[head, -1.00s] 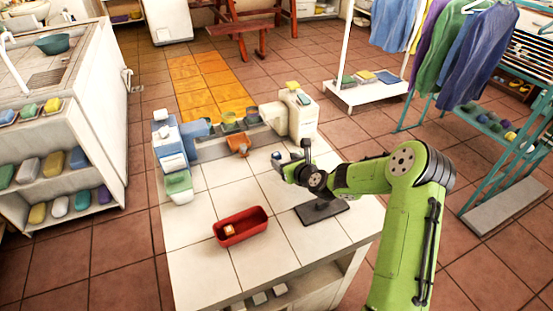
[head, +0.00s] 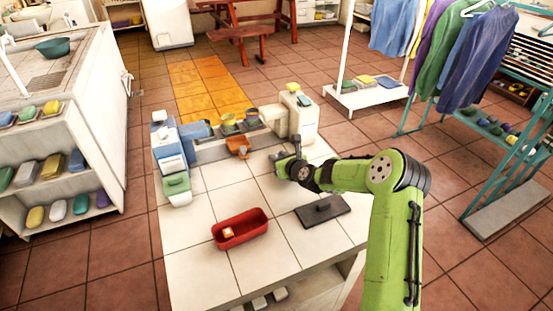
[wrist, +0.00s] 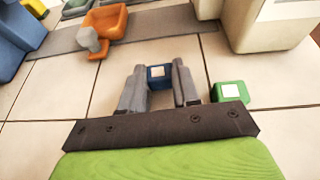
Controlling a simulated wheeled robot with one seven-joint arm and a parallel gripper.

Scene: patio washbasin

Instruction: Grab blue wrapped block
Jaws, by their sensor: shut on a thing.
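The blue wrapped block (wrist: 158,73) has a white label and sits between the two grey fingers of my gripper (wrist: 158,88) in the wrist view. My gripper is shut on it, low at the white tiled counter (head: 205,262). Whether the block still touches the counter I cannot tell. In the head view my gripper (head: 280,160) is at the counter's right half, in front of the grey strip, and mostly hides the block.
A green block (wrist: 230,92) with a white label is close right of my gripper. An orange bowl-like piece (wrist: 106,22) lies ahead left. A red tray (head: 258,217) holding a small orange block (head: 229,232) and a dark plate (head: 323,211) lie nearer the front.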

